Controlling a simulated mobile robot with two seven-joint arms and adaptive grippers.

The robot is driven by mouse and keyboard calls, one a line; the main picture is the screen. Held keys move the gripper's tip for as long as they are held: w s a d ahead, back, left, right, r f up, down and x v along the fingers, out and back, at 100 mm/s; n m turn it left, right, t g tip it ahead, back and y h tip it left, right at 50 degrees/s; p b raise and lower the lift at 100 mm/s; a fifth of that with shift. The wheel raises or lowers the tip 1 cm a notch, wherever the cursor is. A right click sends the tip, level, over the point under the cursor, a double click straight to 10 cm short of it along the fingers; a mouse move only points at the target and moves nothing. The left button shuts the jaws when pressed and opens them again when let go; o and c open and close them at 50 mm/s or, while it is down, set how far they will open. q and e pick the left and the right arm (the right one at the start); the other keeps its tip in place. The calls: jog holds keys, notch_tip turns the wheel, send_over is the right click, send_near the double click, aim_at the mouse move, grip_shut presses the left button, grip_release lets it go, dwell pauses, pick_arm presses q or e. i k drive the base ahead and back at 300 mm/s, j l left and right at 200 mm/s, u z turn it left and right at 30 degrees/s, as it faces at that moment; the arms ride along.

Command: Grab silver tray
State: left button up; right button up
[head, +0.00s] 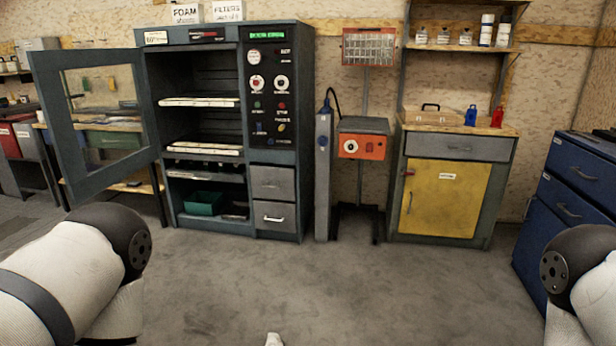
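The tall grey-blue cabinet (226,38) at the left has its windowed door (105,125) swung open to the left. Inside, a thin pale flat tray or shelf (198,101) lies at mid height. More pale flat pieces (205,149) lie on a lower level. I cannot tell for certain which of these is the silver tray. My two arms show at the lower left and lower right, well short of the cabinet.
A green bin (203,203) sits in the cabinet's lower bay. A post with an orange-fronted box (362,146) stands right of it. A workbench with a yellow door (445,197) and a blue drawer cabinet (568,192) are farther right. The grey floor (300,285) ahead is clear.

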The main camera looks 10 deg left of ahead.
aim_at(237, 210)
jog(key=i+j+u, duration=0.15)
jog(key=i+u, duration=0.2)
jog(key=i, duration=0.4)
jog(key=i+u, duration=0.3)
jog(key=i, duration=0.4)
jog(key=i+l+u, duration=0.35)
jog(key=i, duration=0.4)
jog(key=i+j+z, duration=0.1)
jog(key=i, duration=0.35)
jog(key=i+j, duration=0.1)
jog(key=i, duration=0.4)
jog(key=i+j+z, duration=0.15)
jog(key=i, duration=0.3)
jog(key=i+j, duration=0.2)
jog(key=i, duration=0.25)
jog(key=i+j+z, duration=0.15)
jog(key=i, duration=0.3)
jog(key=i+z, duration=0.15)
jog(key=z, duration=1.1)
jog(key=k+j, duration=0.05)
